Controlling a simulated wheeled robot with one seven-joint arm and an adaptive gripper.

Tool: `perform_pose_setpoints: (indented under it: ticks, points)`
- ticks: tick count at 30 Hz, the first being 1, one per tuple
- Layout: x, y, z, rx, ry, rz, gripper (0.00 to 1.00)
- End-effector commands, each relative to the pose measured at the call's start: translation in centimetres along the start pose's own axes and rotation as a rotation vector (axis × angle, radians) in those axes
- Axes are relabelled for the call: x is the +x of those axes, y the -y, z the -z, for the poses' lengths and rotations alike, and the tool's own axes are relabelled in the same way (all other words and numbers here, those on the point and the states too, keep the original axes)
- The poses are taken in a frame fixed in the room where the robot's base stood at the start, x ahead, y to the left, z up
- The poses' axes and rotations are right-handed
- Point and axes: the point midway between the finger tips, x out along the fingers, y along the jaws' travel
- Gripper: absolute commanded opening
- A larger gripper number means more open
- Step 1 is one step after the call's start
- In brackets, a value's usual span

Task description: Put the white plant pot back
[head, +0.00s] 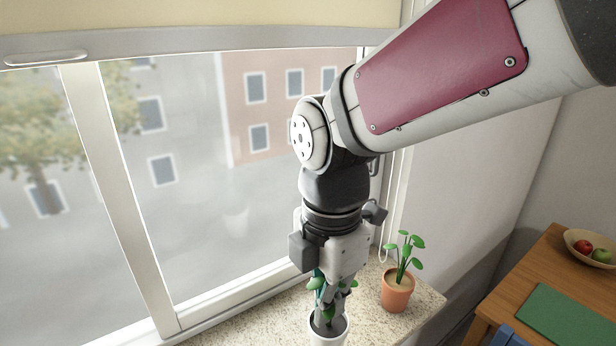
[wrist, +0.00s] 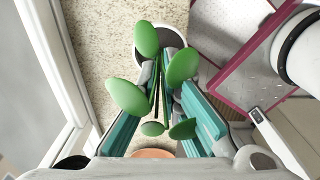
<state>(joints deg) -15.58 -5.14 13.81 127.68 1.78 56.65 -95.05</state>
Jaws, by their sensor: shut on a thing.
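The white plant pot (head: 328,336) is at the bottom edge of the head view, by the window, with its lower part cut off. Its green plant shows between my fingers. My gripper (head: 327,310) points down from above and is shut on the pot, with the fingers reaching to its rim among the leaves. In the wrist view, the white pot's rim (wrist: 176,29) shows beyond the fingertips of my gripper (wrist: 164,82), and green leaves cover much of the grip. I cannot tell whether the pot rests on the sill or is lifted.
A terracotta pot (head: 397,292) with a leafy plant stands on the speckled sill (head: 427,302) to the right, close to my gripper. The window (head: 190,180) is close on the left. A wooden table (head: 545,262) with a fruit bowl (head: 577,246) and green mat (head: 565,318) is at far right.

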Motion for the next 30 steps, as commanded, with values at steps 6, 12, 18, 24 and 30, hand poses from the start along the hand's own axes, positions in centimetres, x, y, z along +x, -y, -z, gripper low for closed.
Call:
perform_pose_setpoints:
  ticks: [6, 12, 18, 24, 30]
  points:
    - [0.2, -2.4, -0.8, 0.001, -0.001, 0.000, 0.00]
    - [2.3, -2.4, -0.9, -0.001, -0.001, 0.004, 0.00]
    - [3.8, -2.5, -0.9, 0.000, 0.000, 0.000, 0.00]
    - [3.8, -2.5, -0.9, 0.000, 0.000, -0.001, 0.00]
    - [4.2, -2.4, -0.9, 0.000, 0.000, 0.000, 0.10]
